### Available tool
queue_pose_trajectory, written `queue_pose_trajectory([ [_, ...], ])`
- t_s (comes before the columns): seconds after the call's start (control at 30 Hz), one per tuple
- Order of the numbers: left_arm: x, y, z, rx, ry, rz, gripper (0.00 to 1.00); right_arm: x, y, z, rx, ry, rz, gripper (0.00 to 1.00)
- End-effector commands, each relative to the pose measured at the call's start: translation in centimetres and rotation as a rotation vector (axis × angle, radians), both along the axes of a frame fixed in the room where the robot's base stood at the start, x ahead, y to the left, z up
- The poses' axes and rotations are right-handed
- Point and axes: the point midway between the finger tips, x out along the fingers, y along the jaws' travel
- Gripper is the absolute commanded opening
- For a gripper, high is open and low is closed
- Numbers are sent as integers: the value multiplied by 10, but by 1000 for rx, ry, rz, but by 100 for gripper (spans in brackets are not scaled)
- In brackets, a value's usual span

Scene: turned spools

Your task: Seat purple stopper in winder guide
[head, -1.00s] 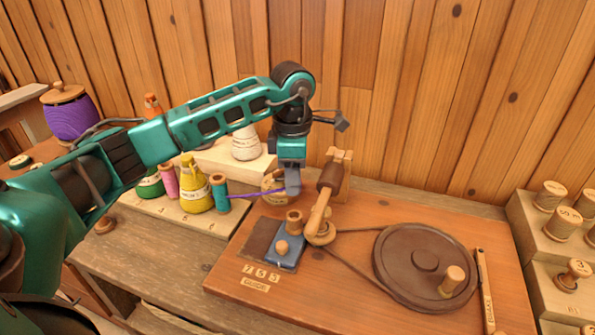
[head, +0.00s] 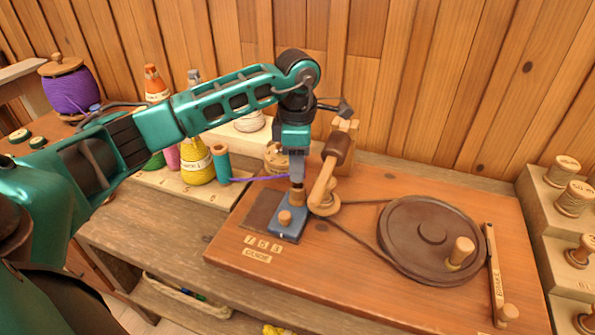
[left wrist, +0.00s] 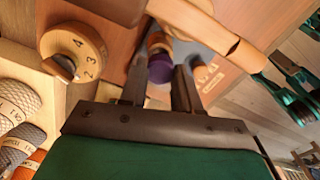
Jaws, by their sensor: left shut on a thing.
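My left gripper (head: 298,184) is shut on the purple stopper (left wrist: 160,68), which shows between its two fingers in the left wrist view. In the head view the fingers hide the stopper. They point down just above the wooden guide post (head: 298,198) on the blue guide block (head: 286,230), which also shows in the left wrist view (left wrist: 195,52). The stopper is over or at the post's top; I cannot tell whether it is in the hole. A purple thread (head: 258,179) runs left from near the fingers.
A belt leads to a large brown wheel (head: 428,238). A numbered wooden dial (left wrist: 73,52) is nearby. Bobbins and a yellow cone (head: 198,165) stand left; a stepped spool rack (head: 540,190) stands right.

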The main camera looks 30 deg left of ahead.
Motion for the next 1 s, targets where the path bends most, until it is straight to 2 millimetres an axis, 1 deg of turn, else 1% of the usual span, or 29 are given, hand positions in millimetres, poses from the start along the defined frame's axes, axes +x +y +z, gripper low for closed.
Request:
queue_pose_trajectory([
  [0.67,0,0,-25,1,1,0,4,0,0,-18,0,0,0,43],
  [0.7,0,0,-22,0,0,0,36,0,0,-16,0,0,0,43],
  [0.9,0,0,-22,0,0,0,55,-1,0,-16,1,2,0,43],
  [0.97,0,0,-22,0,0,0,60,-2,0,-16,1,3,0,43],
  [1.0,0,0,-22,0,0,0,62,-2,0,-16,1,3,0,43],
])
